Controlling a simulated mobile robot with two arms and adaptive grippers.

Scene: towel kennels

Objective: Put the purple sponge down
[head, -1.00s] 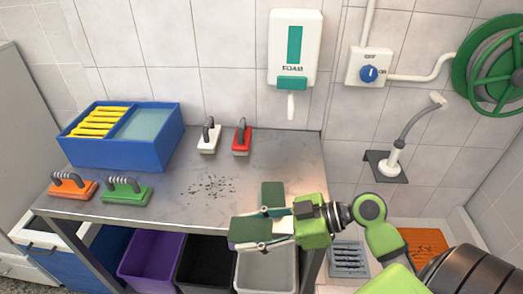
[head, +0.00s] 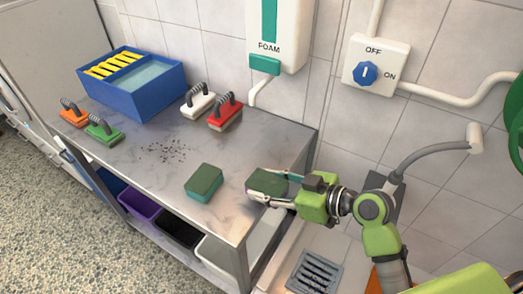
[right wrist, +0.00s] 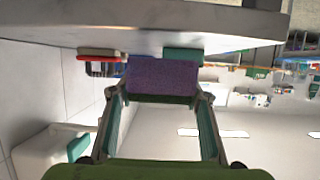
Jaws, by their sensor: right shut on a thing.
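The purple sponge (right wrist: 162,77) is between the fingers of my right gripper (head: 268,190). In the right wrist view its purple face shows, with a dark green layer along one edge. In the head view mostly its dark green pad (head: 268,181) shows, facing up. My right gripper is shut on it at the right end of the metal table (head: 225,220). I cannot tell whether the sponge touches the tabletop. A teal sponge with a dark green top (head: 204,182) lies on the table to its left. My left gripper is not in view.
White (head: 198,101), red (head: 226,110), orange (head: 74,112) and green (head: 103,130) brushes stand on the table near a blue tub (head: 140,95). Dark specks (head: 165,152) lie mid-table. The foam dispenser (head: 278,35) hangs above the back. Bins stand underneath.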

